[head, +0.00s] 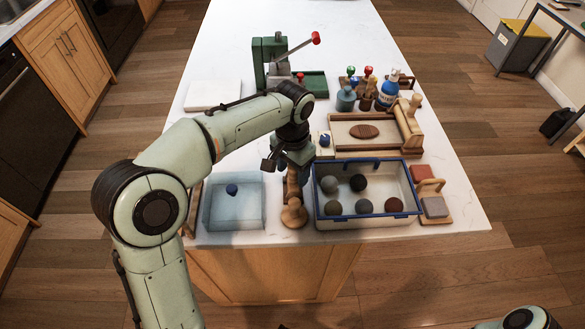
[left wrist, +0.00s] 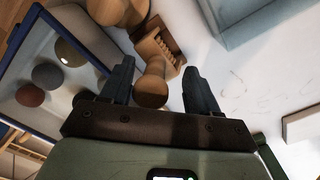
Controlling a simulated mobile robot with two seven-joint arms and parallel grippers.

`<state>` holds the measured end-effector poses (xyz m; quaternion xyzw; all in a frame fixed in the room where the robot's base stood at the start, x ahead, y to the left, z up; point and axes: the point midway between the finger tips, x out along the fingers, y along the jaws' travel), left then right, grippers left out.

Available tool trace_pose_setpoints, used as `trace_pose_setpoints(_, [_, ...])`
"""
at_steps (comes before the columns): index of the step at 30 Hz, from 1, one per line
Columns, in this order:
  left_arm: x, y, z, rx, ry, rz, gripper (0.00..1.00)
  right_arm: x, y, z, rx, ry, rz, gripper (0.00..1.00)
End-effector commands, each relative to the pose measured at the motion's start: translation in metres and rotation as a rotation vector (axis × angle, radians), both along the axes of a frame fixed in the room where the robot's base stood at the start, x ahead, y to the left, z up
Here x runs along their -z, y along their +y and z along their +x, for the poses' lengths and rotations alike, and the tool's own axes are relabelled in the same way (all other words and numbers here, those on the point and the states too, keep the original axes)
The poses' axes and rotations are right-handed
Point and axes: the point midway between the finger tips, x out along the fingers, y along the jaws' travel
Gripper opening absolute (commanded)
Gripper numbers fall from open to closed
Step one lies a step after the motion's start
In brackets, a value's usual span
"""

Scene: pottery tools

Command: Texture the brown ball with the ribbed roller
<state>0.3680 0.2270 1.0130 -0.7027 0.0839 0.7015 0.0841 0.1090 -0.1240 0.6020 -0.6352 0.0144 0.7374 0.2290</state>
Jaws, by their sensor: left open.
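My left gripper (head: 287,168) is open above the wooden roller (head: 294,213) at the table's front edge. In the left wrist view, the fingers of the gripper (left wrist: 152,88) stand on either side of the round wooden handle end (left wrist: 150,92), with a gap and no grip seen. A ribbed wooden part (left wrist: 160,42) lies just beyond. Part of the roller is hidden by the gripper in the head view. A brown, flattened oval piece (head: 364,131) lies on the wooden board (head: 350,146) farther back. No round ball there shows. My right gripper is out of view.
A blue-rimmed tray (head: 368,216) with several dark and reddish balls stands close on the right. A pale blue tub (head: 213,212) with a blue ball stands on the left. Bottles (head: 389,92) and a green press (head: 270,62) stand behind. The table's back is clear.

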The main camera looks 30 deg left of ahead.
Motion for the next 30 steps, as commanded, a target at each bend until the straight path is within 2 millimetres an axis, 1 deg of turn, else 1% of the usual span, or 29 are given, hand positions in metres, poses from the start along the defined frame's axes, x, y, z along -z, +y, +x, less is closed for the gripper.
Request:
trace_pose_setpoints(2, [-0.002,0.0,0.0,0.0,-0.001,0.0,0.61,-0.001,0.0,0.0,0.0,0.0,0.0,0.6])
trace_pose_setpoints(5, [-0.013,0.0,0.001,0.0,-0.004,0.0,0.61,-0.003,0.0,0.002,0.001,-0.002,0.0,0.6])
trace_pose_setpoints(8, [-0.031,0.0,0.001,0.0,-0.006,-0.001,0.61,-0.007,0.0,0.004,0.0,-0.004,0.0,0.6])
trace_pose_setpoints(15, [-0.087,-0.001,0.001,0.0,-0.006,-0.001,0.61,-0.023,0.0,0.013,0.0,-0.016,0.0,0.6])
trace_pose_setpoints(18, [-0.107,0.0,0.001,0.0,-0.006,-0.001,0.61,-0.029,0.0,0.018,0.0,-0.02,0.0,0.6])
trace_pose_setpoints(21, [-0.121,-0.001,0.001,0.001,-0.004,-0.001,0.61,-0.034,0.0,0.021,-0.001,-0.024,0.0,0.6])
trace_pose_setpoints(25, [-0.132,0.0,0.001,0.0,-0.003,-0.001,0.61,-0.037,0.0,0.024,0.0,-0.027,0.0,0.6])
trace_pose_setpoints(30, [-0.134,0.0,0.0,0.001,0.001,0.0,0.61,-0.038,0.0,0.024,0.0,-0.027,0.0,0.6])
